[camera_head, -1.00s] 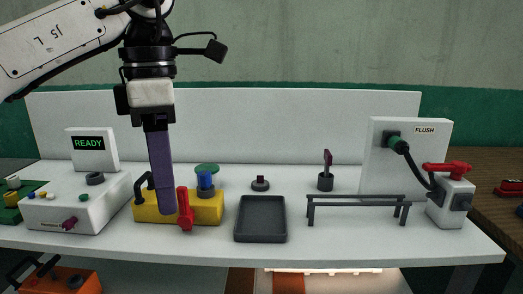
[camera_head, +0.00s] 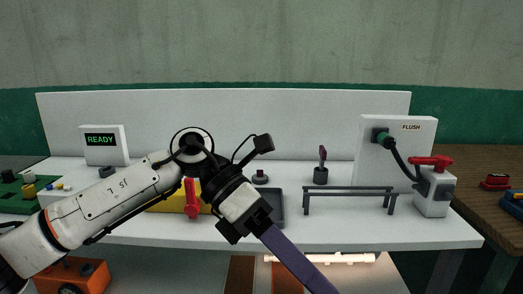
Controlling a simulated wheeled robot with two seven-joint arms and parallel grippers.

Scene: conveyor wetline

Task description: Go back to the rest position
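My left arm comes in from the left and reaches low across the front of the white bench (camera_head: 430,238). Its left gripper (camera_head: 305,272) has long purple fingers that point down and to the right, in front of the bench's front edge. The fingers overlap in this view and run to the bottom of the picture, so I cannot tell whether they are open or shut. I see nothing held. The arm hides part of the yellow block (camera_head: 168,204) and part of the dark tray (camera_head: 279,210). My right gripper does not show.
A READY display (camera_head: 102,140) stands at the left. A red handle (camera_head: 191,200) stands at the yellow block. A dark rack (camera_head: 348,190), a FLUSH panel (camera_head: 400,160) and a red-topped white valve (camera_head: 435,190) are at the right. An orange box (camera_head: 85,275) sits below.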

